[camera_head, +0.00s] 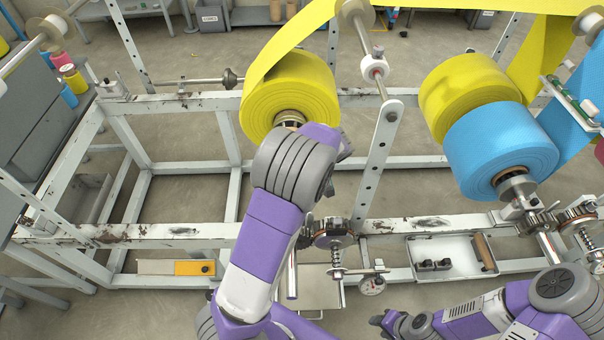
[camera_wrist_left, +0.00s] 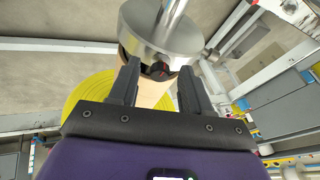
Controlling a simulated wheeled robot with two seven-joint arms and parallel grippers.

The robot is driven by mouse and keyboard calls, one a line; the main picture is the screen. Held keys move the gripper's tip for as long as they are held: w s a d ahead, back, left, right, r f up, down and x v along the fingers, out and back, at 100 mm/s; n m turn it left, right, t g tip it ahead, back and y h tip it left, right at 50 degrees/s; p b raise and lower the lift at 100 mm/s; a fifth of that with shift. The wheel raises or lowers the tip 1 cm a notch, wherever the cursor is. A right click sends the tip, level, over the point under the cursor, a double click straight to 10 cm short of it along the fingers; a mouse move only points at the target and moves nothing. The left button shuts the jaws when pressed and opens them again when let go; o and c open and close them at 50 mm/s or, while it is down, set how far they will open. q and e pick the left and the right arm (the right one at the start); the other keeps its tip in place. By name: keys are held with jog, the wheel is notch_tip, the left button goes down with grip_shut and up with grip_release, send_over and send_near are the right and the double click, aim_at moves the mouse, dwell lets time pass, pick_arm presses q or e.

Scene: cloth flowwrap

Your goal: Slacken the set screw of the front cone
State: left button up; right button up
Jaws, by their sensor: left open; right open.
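The front cone (camera_wrist_left: 160,35) is a steel piece on a shaft at the yellow roll's core, seen in the left wrist view. It shows only partly above my wrist in the head view (camera_head: 290,118). Its set screw (camera_wrist_left: 157,71) has a dark head with a red mark. My left gripper (camera_wrist_left: 160,82) is open, its fingers on either side of the screw head; I cannot tell whether they touch it. In the head view its fingers are hidden behind my wrist. My right gripper (camera_head: 386,321) is low at the bottom, away from the rolls, and open.
The yellow roll (camera_head: 291,88) hangs on the white frame (camera_head: 185,232). Another yellow roll (camera_head: 465,82) and a blue roll (camera_head: 500,148) are at the right. A tray (camera_head: 455,273) with dark parts and a brown-handled tool sits below.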

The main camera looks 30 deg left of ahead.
pick_arm(q)
jog(key=p+v, duration=0.2)
jog(key=v, duration=0.5)
jog(key=shift+r+p, duration=0.25)
jog(key=shift+p, duration=0.15)
jog(key=shift+s+f, duration=0.1)
